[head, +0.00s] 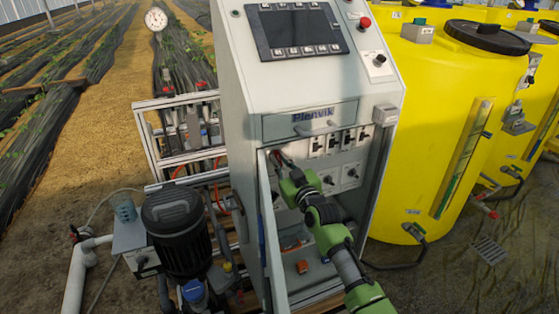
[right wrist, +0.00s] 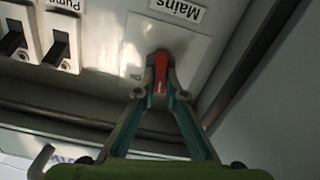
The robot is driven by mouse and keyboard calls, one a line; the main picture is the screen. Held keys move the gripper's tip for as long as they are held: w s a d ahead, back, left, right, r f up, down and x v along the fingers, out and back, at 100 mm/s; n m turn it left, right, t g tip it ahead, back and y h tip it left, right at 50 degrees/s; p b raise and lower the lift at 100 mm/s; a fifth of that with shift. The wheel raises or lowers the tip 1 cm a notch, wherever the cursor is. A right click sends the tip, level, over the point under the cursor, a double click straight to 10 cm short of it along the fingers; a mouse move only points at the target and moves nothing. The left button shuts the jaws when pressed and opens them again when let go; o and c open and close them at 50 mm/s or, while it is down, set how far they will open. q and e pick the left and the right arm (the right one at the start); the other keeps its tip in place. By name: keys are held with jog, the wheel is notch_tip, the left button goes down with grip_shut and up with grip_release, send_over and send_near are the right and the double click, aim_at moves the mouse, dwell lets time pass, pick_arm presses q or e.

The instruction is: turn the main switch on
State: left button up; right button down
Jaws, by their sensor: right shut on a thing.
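The main switch shows in the right wrist view as a red handle (right wrist: 161,66) on a pale square plate (right wrist: 138,45), beside an upside-down "Mains" label (right wrist: 178,10). The handle points roughly along the gripper's length in that view. My right gripper (right wrist: 160,86) is shut on the red handle, one fingertip on each side. In the head view my right gripper (head: 283,163) reaches into the open cabinet (head: 312,82) at its upper left. There the gripper mostly hides the switch. My left gripper is not in view.
The open cabinet door (head: 271,235) stands just left of my right arm. Several black breakers (right wrist: 58,45) sit beside the switch plate. A red button (head: 365,22) is on the upper panel. A dark pump (head: 175,228) is at left, a yellow tank (head: 437,125) at right.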

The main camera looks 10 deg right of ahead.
jog(key=m, duration=0.5)
jog(key=shift+d+f+m, duration=0.1)
jog(key=shift+d+m, duration=0.1)
jog(key=shift+m, duration=0.1)
jog(key=m, duration=0.5)
jog(key=shift+d+f+m, duration=0.1)
jog(key=shift+d+m, duration=0.05)
jog(key=shift+m, duration=0.15)
jog(key=c, duration=2.1)
grip_release()
jog(key=s, duration=0.4)
jog(key=s+d, duration=0.1)
jog(key=s, duration=0.2)
jog(key=s+d, duration=0.1)
jog(key=s, duration=0.3)
jog(key=shift+s+d, duration=0.2)
jog(key=shift+s, duration=0.15)
jog(key=shift+f, duration=0.1)
